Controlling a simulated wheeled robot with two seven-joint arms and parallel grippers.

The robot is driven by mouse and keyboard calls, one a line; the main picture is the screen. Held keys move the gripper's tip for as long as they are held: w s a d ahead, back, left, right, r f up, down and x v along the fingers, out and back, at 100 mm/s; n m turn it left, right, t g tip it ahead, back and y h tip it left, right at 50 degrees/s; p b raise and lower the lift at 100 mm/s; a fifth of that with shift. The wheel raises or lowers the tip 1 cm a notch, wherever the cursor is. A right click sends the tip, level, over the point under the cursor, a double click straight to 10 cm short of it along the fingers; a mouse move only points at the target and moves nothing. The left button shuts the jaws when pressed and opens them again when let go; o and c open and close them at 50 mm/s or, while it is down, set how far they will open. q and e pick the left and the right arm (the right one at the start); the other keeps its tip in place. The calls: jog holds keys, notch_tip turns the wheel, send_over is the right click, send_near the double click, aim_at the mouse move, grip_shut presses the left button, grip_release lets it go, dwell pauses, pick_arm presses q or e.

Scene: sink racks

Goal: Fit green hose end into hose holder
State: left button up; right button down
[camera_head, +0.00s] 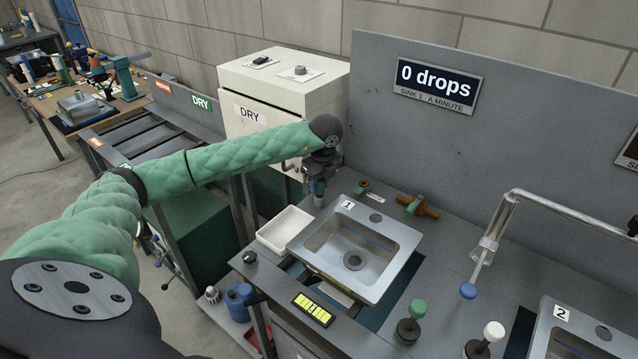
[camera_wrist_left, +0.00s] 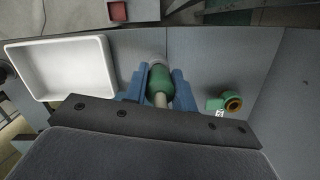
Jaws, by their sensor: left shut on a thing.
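My left gripper (camera_head: 317,190) is at the back left of sink 1, its arm reaching in from the left. In the left wrist view, its blue fingers (camera_wrist_left: 159,88) are shut on the green hose end (camera_wrist_left: 160,80), with a pale tip on the far side and a beige stem on the near side. The green hose end (camera_head: 320,199) shows only in small part in the head view. A green ring fitting with an orange-brown inside (camera_wrist_left: 232,103) and a white tag, possibly the hose holder, sits to the right of the gripper, apart from it. It also shows in the head view (camera_head: 362,187).
A white tray (camera_head: 284,231) lies left of steel sink 1 (camera_head: 390,234). A brown fitting with a green part (camera_head: 428,211) stands behind the sink. The back panel (camera_head: 480,135) rises close behind. A cream cabinet (camera_head: 285,95) stands behind my left arm. A faucet (camera_head: 488,245) is at right.

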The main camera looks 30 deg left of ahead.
pick_arm(q)
jog(key=shift+f, duration=0.3)
jog(key=o, duration=1.1)
jog(key=shift+r, duration=0.1)
jog(key=shift+r+b, duration=0.2)
jog(key=shift+b, duration=0.2)
jog(key=r, duration=0.2)
jog(key=r+b, duration=0.1)
jog(key=r, duration=0.1)
jog(key=d+r+b, duration=0.1)
jog(key=r, duration=0.1)
jog(key=shift+s, duration=0.1)
jog(key=shift+s+r, duration=0.1)
jog(key=shift+r, duration=0.45)
